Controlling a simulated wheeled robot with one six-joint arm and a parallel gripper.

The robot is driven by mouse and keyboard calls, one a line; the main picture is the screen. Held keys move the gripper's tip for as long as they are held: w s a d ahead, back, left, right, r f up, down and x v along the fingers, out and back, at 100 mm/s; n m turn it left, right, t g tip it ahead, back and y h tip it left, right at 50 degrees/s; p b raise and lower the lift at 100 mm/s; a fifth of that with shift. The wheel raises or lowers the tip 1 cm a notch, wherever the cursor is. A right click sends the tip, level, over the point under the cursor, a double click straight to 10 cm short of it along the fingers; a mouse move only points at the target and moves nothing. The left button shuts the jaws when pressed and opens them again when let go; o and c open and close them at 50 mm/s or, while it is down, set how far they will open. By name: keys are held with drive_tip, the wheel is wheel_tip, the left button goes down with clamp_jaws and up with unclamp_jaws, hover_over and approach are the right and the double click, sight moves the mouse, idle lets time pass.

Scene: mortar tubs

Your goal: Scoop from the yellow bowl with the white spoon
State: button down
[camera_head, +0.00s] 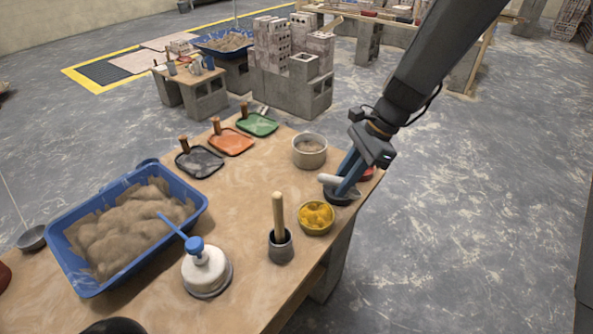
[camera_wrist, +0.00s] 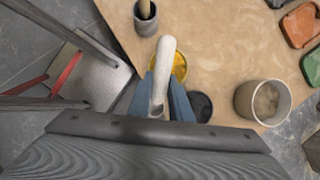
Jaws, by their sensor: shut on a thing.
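The yellow bowl (camera_head: 318,232) holds bright yellow lumpy material and stands near the table's right edge. It also shows in the wrist view (camera_wrist: 186,66), partly covered by the white spoon. My gripper (camera_head: 344,185) has blue fingers and is shut on the white spoon (camera_head: 327,180). In the wrist view the spoon (camera_wrist: 163,62) lies between the two fingers, its pale rounded end pointing away from me over the bowl's left side. In the head view the gripper is above and to the right of the yellow bowl, over a dark round dish (camera_head: 341,199). I cannot make out the spoon's scooping end.
A grey cup with a wooden-handled tool (camera_head: 281,247) stands left of the yellow bowl. A pale tub (camera_head: 310,158) stands behind it. A blue tray (camera_head: 85,284) of sandy mortar and a white dispenser (camera_head: 207,272) are further left. A red item (camera_head: 368,174) sits by the gripper.

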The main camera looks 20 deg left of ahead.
drive_tip(key=s+a+r+m+t+y, duration=0.1)
drive_tip(key=s+a+r+m+y, duration=0.15)
drive_tip(key=a+r, duration=0.6)
drive_tip(key=shift+w+a+f+m+y+b, duration=0.15)
drive_tip(key=shift+a+f+m+y+b, duration=0.2)
drive_tip(key=shift+f+b, duration=1.65)
drive_tip(key=shift+w+a+f+m+y+b, duration=0.15)
drive_tip(key=shift+a+f+y+b, duration=0.6)
drive_tip(key=shift+f, duration=2.25)
drive_tip(key=shift+w+d+f+m+y+b, duration=0.15)
drive_tip(key=shift+f+m+b, duration=0.2)
drive_tip(key=shift+f+b, duration=1.8)
drive_tip(key=shift+d+f+h+p, duration=0.1)
drive_tip(key=shift+f+h+p, duration=0.5)
drive_tip(key=shift+f+p, duration=0.55)
drive_tip(key=shift+w+d+f+h+p, duration=0.15)
drive_tip(key=shift+d+h+p, duration=0.45)
drive_tip(key=shift+d+p, duration=0.95)
drive_tip(key=shift+d, duration=0.25)
drive_tip(key=shift+t+h+p, duration=0.3)
drive_tip(key=shift+h+p, duration=0.2)
drive_tip(key=shift+p, duration=0.45)
drive_tip(key=h+p, duration=0.1)
drive_tip(key=p, duration=0.4)
drive_tip(key=h+p, duration=0.1)
drive_tip(key=p, duration=0.3)
drive_tip(key=shift+a+h+p, duration=0.25)
drive_tip(key=shift+h+p, duration=0.05)
drive_tip(key=shift+p, duration=0.05)
